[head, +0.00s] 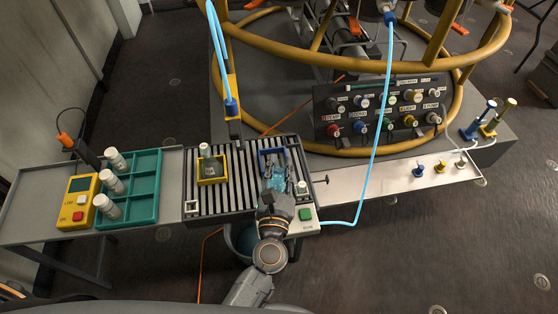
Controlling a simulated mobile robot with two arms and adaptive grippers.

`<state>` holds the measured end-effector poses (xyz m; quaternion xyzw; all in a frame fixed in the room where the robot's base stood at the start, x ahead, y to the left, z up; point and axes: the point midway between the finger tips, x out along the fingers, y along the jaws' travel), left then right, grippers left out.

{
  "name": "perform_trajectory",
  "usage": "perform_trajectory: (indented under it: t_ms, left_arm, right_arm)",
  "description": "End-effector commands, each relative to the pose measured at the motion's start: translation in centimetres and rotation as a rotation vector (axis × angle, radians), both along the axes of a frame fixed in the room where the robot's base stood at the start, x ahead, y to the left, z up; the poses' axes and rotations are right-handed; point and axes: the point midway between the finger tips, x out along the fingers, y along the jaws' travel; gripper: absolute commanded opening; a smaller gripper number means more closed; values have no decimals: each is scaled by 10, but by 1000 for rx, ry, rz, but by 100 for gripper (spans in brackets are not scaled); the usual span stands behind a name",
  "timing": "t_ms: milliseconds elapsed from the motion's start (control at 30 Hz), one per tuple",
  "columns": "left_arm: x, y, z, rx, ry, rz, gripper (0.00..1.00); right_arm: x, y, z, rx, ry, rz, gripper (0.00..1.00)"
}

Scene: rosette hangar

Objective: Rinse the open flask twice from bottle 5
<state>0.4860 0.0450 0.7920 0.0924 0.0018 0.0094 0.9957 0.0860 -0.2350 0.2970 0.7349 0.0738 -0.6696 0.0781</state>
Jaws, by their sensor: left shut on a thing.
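My left gripper (277,184) reaches over the slatted bench from the front, its fingers at the blue holder (264,155). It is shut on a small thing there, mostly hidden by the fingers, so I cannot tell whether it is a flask. A small glassy vessel (208,165) stands in the yellow holder (201,181) to the left. White-capped bottles stand at the teal rack (144,184): one at the back (116,160), one in the middle (112,184), one at the front (106,207). Their numbers are too small to read. My right gripper is not in view.
A yellow box with buttons (79,202) stands left of the rack. A green button (306,214) sits at the bench's front right corner. A blue hose (375,130) hangs to the right. Behind are a knob panel (385,105) and yellow rails. The right-hand shelf (385,182) has free room.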

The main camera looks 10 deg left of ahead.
Motion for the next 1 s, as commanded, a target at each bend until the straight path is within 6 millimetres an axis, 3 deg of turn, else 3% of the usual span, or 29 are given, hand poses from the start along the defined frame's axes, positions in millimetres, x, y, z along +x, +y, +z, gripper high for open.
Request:
perform_trajectory:
  t_ms: [400,500,1000]
  left_arm:
    - [0,-2,-52,517,10,-2,0]
    - [0,2,-45,671,12,0,0]
    - [0,12,-46,1519,30,1,0]
  right_arm:
    - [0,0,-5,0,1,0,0]
    - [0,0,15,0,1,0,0]
    - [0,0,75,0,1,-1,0]
